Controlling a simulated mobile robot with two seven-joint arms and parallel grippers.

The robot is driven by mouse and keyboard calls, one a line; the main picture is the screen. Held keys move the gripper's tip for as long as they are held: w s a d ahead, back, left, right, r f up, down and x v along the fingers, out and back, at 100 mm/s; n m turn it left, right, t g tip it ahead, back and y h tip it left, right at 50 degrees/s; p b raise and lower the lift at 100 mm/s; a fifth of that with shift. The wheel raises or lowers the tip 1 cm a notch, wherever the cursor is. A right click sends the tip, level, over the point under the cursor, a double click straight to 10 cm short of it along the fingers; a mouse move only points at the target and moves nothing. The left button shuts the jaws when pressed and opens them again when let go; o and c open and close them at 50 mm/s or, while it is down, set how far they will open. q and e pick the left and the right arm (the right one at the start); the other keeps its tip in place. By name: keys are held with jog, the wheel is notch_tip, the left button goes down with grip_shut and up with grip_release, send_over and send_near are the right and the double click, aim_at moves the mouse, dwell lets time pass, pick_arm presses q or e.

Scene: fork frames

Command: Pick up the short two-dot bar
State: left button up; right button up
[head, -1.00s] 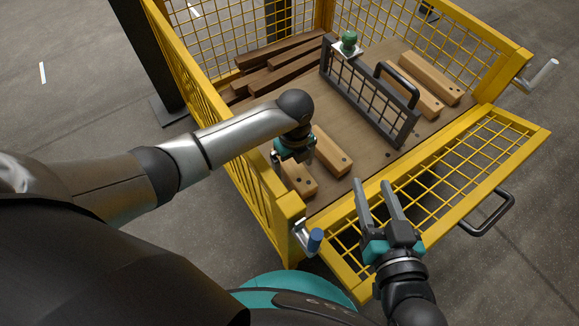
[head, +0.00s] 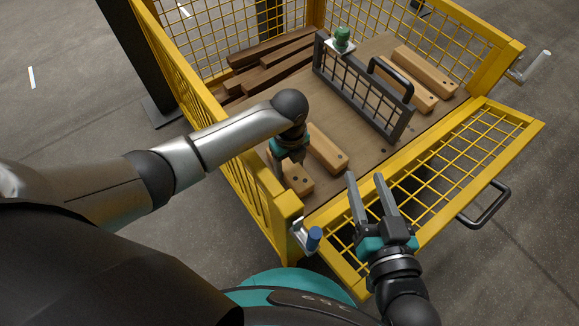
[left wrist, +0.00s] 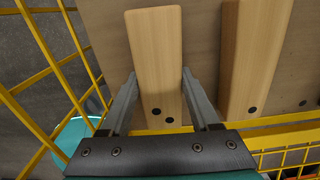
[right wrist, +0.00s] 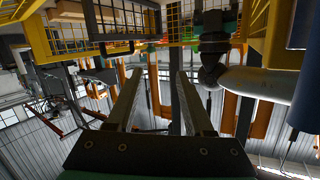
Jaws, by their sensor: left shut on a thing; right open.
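The short two-dot bar (head: 297,182) is pale wood and lies on the cage floor near the left wall. Its two dark dots show at its near end. In the left wrist view the bar (left wrist: 156,60) runs between the fingers of my left gripper (left wrist: 160,85), which touch its sides. My left gripper (head: 289,163) is shut on it from above and hides its far part in the head view. My right gripper (head: 364,183) is open and empty above the lowered mesh gate. It also shows in the right wrist view (right wrist: 160,85).
A one-dot pale bar (head: 328,150) lies just right of the held bar. A dark mesh divider (head: 360,95) stands beyond, with two pale bars (head: 425,70) behind it. Dark planks (head: 275,65) lie at the back left. The yellow cage wall (head: 225,140) is close on the left.

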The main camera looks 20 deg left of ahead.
pick_arm(q)
grip_shut()
jog(key=shift+r, duration=0.1)
